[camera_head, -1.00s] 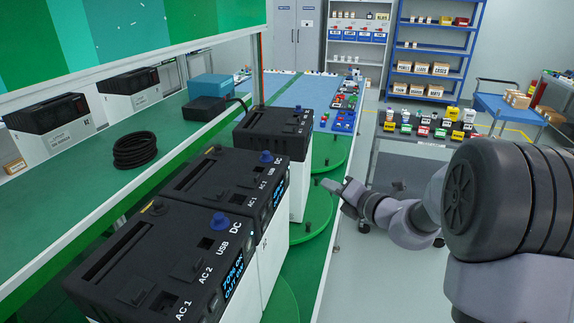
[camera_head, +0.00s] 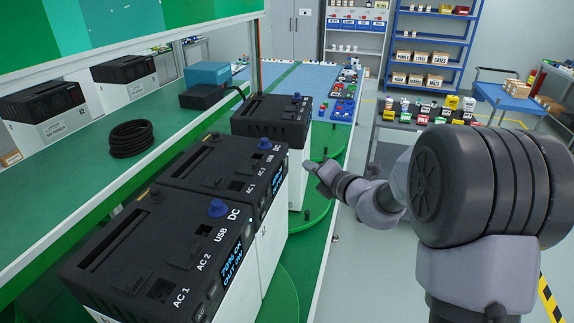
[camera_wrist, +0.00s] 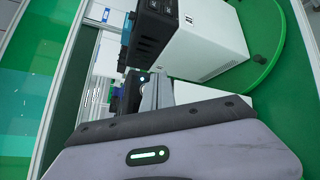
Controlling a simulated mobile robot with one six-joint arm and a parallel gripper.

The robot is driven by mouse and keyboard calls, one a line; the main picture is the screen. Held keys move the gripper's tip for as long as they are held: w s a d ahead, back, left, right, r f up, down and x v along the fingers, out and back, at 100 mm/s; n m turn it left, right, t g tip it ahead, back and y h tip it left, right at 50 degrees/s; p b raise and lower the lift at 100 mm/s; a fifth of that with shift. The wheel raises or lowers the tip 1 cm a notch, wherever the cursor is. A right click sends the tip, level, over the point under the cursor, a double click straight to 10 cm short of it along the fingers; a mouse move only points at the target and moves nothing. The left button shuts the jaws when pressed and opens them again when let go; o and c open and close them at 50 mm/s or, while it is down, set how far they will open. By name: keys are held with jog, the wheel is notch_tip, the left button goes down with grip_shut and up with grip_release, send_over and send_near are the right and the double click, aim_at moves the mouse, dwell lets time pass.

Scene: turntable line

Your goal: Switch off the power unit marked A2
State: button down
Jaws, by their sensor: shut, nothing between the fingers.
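Three power units with black tops and white bodies stand in a row: a near one (camera_head: 110,262), a middle one (camera_head: 190,180) and a far one (camera_head: 262,125). The near one has a blue knob (camera_head: 217,208) and a lit blue display (camera_head: 232,262). I cannot read an A2 unit mark on any of them. My gripper (camera_head: 312,168) is shut and empty, just right of the far and middle units. In the wrist view my gripper (camera_wrist: 150,82) points toward a dark panel with a small light. A white unit body (camera_wrist: 205,45) with a black end is above it.
Green round turntables (camera_head: 330,172) lie under the units. A green shelf (camera_head: 75,170) on the left holds more units, a black cable coil (camera_head: 131,139) and a teal box (camera_head: 208,74). The floor at right is grey.

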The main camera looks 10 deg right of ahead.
jog(key=shift+w+a, duration=0.25)
jog(key=shift+a, duration=0.4)
jog(key=shift+w+a, duration=0.25)
jog(key=shift+a, duration=0.35)
dwell(1.1)
jog(key=shift+w+a, duration=0.15)
jog(key=shift+a, duration=0.2)
jog(key=shift+w+a+p, duration=0.15)
jog(key=shift+a+p, duration=0.15)
jog(key=shift+a, duration=0.05)
dwell(0.5)
jog(key=shift+d, duration=0.15)
jog(key=shift+s+d, duration=0.3)
jog(key=shift+d, duration=0.25)
jog(key=d, duration=0.1)
jog(key=s+d+p, duration=0.1)
jog(key=d, duration=0.1)
jog(key=s+d, duration=0.1)
jog(key=shift+d, duration=0.35)
